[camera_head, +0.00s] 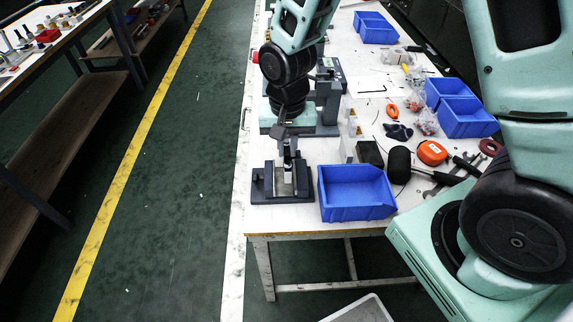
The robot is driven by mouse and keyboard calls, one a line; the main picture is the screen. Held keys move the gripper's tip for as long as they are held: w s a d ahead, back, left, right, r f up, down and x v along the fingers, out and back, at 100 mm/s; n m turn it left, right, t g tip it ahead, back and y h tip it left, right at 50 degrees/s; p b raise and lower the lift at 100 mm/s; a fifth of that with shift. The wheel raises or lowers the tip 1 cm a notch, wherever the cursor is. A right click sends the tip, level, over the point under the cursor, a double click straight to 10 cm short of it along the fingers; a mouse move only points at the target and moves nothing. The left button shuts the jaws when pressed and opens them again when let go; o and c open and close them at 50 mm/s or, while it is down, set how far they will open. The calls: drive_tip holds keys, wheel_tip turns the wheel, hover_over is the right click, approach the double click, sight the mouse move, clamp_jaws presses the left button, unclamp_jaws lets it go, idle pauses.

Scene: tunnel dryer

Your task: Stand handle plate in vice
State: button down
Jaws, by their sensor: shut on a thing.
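The vice (263,186) is a dark grey tool near the left edge of the white workbench, beside a blue bin. My gripper (289,150) points down directly above the vice jaws. It is shut on a small, narrow piece, apparently the handle plate (289,162), held roughly upright at the vice opening. The piece is small and partly hidden by my gripper. I cannot tell whether it touches the jaws or how deep it sits between them.
An empty blue bin (356,193) stands close to the right of the vice. Behind the vice is a grey machine with a pale green base (270,122). A black mallet (399,164), an orange tape measure (432,152) and more blue bins (466,118) crowd the right side.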

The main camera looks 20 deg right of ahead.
drive_tip(key=shift+f, duration=2.65)
drive_tip(key=shift+f, duration=0.15)
drive_tip(key=c, duration=1.4)
unclamp_jaws()
drive_tip(key=shift+c, duration=0.2)
